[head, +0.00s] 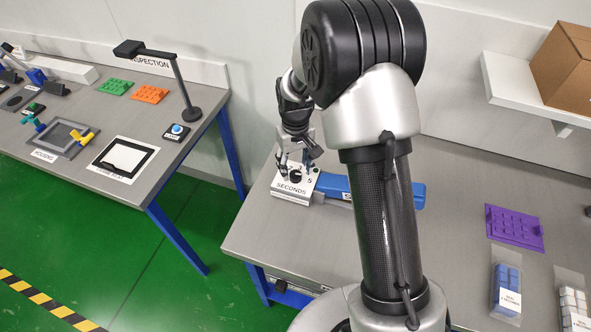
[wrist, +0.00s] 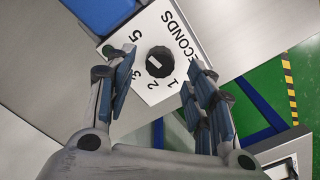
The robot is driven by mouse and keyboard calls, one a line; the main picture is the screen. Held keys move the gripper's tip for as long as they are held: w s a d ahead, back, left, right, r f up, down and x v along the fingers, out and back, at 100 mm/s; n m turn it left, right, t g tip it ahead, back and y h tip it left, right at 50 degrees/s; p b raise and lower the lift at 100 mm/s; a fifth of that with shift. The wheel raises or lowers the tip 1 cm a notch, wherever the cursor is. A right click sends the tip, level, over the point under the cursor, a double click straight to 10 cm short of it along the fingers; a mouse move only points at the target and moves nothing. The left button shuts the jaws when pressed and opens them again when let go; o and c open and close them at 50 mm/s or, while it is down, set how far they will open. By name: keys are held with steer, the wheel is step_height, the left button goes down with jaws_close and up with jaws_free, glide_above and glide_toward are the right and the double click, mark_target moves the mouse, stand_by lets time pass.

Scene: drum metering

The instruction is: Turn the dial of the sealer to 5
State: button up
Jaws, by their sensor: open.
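The sealer (head: 385,192) is a blue-armed device on the right-hand bench, with a white SECONDS panel (head: 290,193) at its left end. Its dial (wrist: 158,62) is a round black knob with a white mark. The numbers 1, 2, 3 and 5 show around it in the wrist view. The mark sits on the knob's left part in that view; I cannot tell exactly which number it points at. My gripper (wrist: 158,72) is open, with fingers on either side of the dial and a gap to the knob. In the head view, my gripper (head: 297,158) is just above the panel.
A purple tray (head: 514,227), a blue block pack (head: 506,288) and a white block pack (head: 573,305) lie on the bench to the right. A shelf (head: 520,95) with a cardboard box (head: 565,65) hangs above. The inspection bench (head: 110,105) stands left across a green floor gap.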

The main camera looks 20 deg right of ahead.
mark_target(296, 174)
step_height(296, 174, up, 9)
stand_by(0.3)
steer(key=shift+s, duration=0.1)
stand_by(0.4)
